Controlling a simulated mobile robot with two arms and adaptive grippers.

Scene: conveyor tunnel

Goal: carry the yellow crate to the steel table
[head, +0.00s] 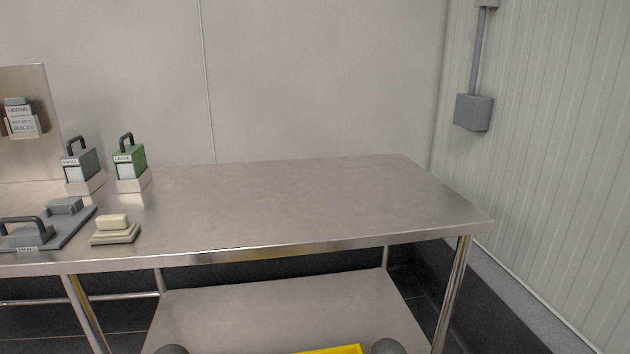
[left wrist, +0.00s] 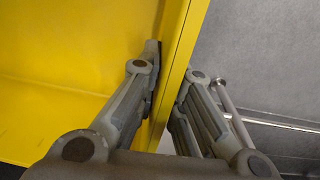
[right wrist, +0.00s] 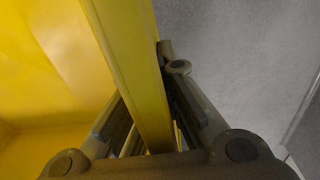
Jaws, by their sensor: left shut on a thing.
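The yellow crate shows in the head view only as a strip of its rim (head: 335,350) at the bottom edge. The steel table (head: 290,205) stands ahead, with its top clear in the middle and right. In the left wrist view my left gripper (left wrist: 165,95) is shut on the crate's wall (left wrist: 180,50), one finger inside and one outside. In the right wrist view my right gripper (right wrist: 150,90) has its fingers on either side of another wall of the crate (right wrist: 125,50) and looks shut on it. The inside of the crate near the walls looks empty; the rest is hidden.
On the table's left part stand a grey block labelled small (head: 82,165), a green block labelled large (head: 130,165), a dark plate with handled tools (head: 45,235) and a cream block (head: 115,230). A lower shelf (head: 280,310) is bare. A ribbed wall (head: 550,170) rises at right.

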